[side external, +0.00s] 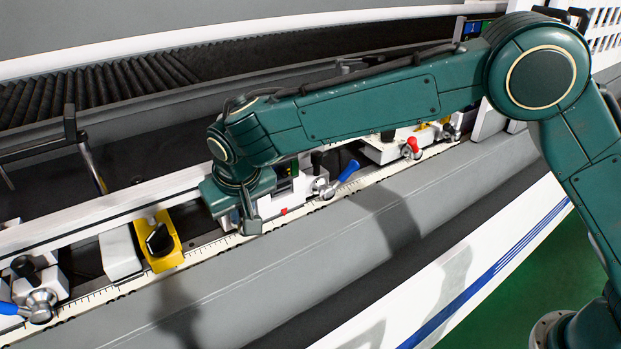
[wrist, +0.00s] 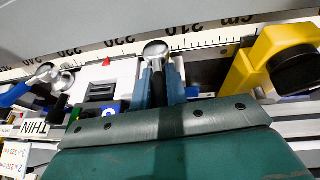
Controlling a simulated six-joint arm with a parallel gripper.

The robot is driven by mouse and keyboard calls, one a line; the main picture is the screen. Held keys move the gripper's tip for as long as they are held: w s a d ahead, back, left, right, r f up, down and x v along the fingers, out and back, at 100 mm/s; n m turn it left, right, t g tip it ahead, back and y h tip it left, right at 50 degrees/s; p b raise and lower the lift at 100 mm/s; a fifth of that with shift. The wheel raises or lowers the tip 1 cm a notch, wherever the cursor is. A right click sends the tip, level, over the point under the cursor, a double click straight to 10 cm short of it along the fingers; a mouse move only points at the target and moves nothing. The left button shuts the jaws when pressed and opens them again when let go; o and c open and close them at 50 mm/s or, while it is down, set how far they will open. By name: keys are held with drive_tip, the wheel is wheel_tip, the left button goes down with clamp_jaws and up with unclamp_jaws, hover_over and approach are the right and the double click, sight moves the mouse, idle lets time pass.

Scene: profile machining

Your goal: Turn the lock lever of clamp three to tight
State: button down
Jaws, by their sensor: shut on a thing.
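In the wrist view my gripper (wrist: 160,80) is shut on a clamp's lock lever. The lever's round metal hub (wrist: 156,50) shows just beyond the fingertips; most of its handle is hidden between the fingers, and its colour cannot be told. In the side view my gripper (side external: 248,215) points down at the front of the white clamp block, over the scale, and hides this lever. The white clamp block (wrist: 98,76) bears a red pointer (wrist: 107,61) at the scale. No clamp number is readable.
A blue-handled lever (side external: 348,171) sits to the right of my gripper and a red-handled lever (side external: 412,146) farther right. A yellow block with a black knob (side external: 160,240) stands close on the left. Another blue lever (side external: 9,308) is at far left. The grey front ledge (side external: 300,262) is clear.

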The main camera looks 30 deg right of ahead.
drive_tip(key=shift+a+f+n+h, duration=0.1)
drive_tip(key=shift+a+n+h, duration=0.35)
drive_tip(key=shift+h, duration=0.85)
drive_tip(key=shift+a+h, duration=0.3)
drive_tip(key=shift+h, duration=0.3)
drive_tip(key=c, duration=1.4)
unclamp_jaws()
